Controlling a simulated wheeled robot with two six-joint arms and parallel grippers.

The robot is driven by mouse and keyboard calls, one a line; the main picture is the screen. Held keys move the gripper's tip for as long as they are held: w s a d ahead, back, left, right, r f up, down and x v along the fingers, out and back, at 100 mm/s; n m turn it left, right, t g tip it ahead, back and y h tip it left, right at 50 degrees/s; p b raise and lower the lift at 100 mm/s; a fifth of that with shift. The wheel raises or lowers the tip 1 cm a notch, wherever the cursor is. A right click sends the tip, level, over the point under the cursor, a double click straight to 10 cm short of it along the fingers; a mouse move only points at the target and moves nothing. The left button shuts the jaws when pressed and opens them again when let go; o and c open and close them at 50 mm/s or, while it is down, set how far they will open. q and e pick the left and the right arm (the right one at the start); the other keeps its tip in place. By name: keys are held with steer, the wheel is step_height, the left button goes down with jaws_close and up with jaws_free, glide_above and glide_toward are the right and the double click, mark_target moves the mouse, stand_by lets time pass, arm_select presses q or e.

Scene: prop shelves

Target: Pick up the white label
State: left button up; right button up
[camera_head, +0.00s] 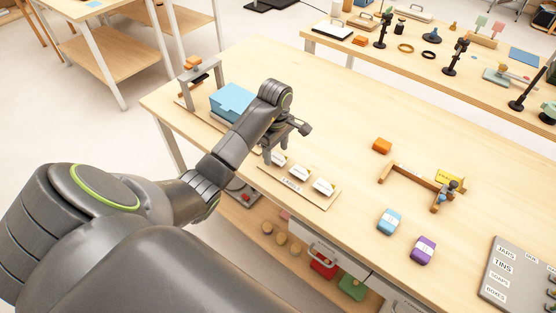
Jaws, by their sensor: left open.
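Three white labels lie in a row on a wooden board marked "LABELS" (322,203) at the table's near edge. The right-hand white label (324,186) and the middle white label (299,172) are in clear view. The left-hand white label (279,159) is partly hidden by my left gripper (275,157). This gripper points down over the board's left end, with its fingers open around or just above that label. I cannot tell whether they touch it. My right gripper is out of view.
A blue box (232,101) stands behind my left wrist. A grey sign board (500,283) is at lower right. The table's middle is clear.

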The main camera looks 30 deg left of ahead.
arm_select(q)
steer(key=shift+f, duration=0.25)
steer(key=shift+f+b, duration=0.25)
steer(key=shift+b, duration=0.2)
stand_by(0.3)
steer(key=c, duration=1.1)
